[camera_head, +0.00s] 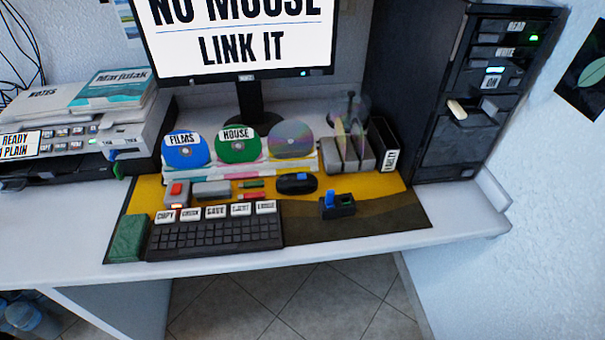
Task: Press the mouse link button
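A monitor (234,68) reads "NO MOUSE LINK IT". A black mouse (297,183) lies on the yellow and dark desk mat (391,184), behind and right of the keyboard. A small grey box with a red button (176,189) and a small orange light stands at the mat's left, behind the keyboard. No label shows which button is the mouse link button. A grey block (211,189) lies between the red-button box and the mouse. Neither of my grippers is in view.
A black keyboard (216,235) with labelled keys behind it fills the mat's front left, beside a green block (127,239). A black holder with a blue part (338,206) stands at right. Discs (237,145) stand behind. A dark tower (464,150) bounds the right. The mat's front right is clear.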

